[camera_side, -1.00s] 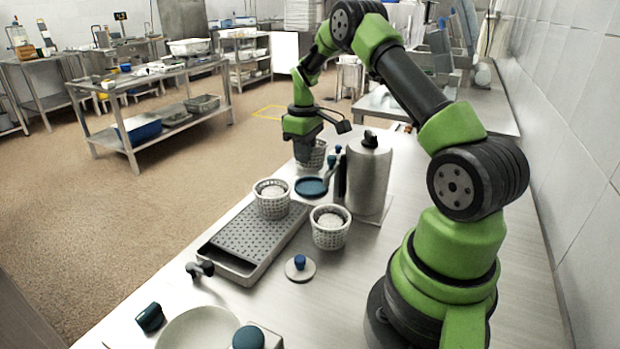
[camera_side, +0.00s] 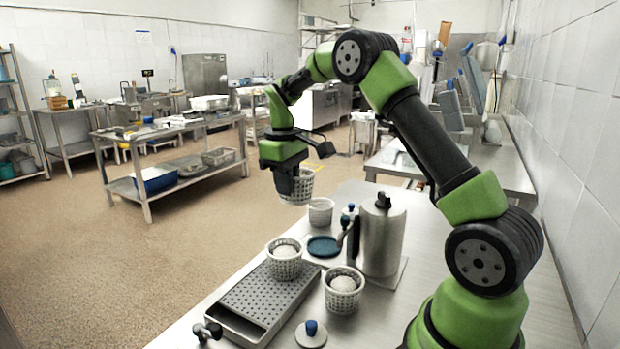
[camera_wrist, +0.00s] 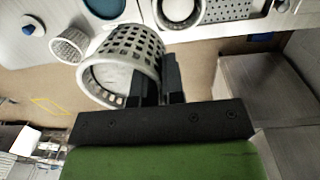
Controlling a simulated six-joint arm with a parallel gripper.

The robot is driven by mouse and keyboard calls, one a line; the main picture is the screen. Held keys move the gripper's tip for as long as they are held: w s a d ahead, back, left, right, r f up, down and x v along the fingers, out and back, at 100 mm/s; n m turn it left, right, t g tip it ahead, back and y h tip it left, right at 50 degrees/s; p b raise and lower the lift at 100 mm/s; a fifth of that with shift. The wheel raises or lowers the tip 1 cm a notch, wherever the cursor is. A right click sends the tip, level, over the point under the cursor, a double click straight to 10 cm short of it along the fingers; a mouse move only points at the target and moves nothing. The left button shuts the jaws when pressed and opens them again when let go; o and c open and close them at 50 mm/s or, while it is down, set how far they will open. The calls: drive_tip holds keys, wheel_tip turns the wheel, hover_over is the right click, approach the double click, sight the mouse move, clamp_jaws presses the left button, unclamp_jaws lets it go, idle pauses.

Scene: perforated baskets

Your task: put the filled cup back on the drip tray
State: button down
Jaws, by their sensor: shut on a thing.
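My gripper (camera_side: 290,180) is shut on a white perforated cup (camera_side: 297,190) and holds it in the air, above and past the table's far left edge. In the wrist view the held cup (camera_wrist: 133,50) is beside my gripper's fingers (camera_wrist: 160,80); I cannot tell what is inside it. The grey perforated drip tray (camera_side: 262,300) lies on the table, nearer the side camera than my gripper; its corner shows in the wrist view (camera_wrist: 228,10). A cup with white contents (camera_side: 285,262) stands at the tray's far end.
Another cup with white contents (camera_side: 343,292) stands right of the tray. A small white cup (camera_side: 320,212) stands at the table's far end. A teal disc (camera_side: 324,246) and a tall steel canister (camera_side: 381,238) stand near. A blue-knobbed lid (camera_side: 311,334) lies in front.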

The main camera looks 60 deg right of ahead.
drive_tip(key=a, duration=1.5)
drive_tip(key=shift+h, duration=0.4)
drive_tip(key=shift+s+f, duration=0.15)
drive_tip(key=shift+f, duration=3.35)
drive_tip(key=shift+s+f, duration=0.15)
drive_tip(key=shift+f, duration=3.3)
drive_tip(key=shift+f, duration=0.6)
drive_tip(key=c, duration=1.1)
unclamp_jaws()
drive_tip(key=shift+c, duration=0.2)
wheel_tip(320, 180, up, 8)
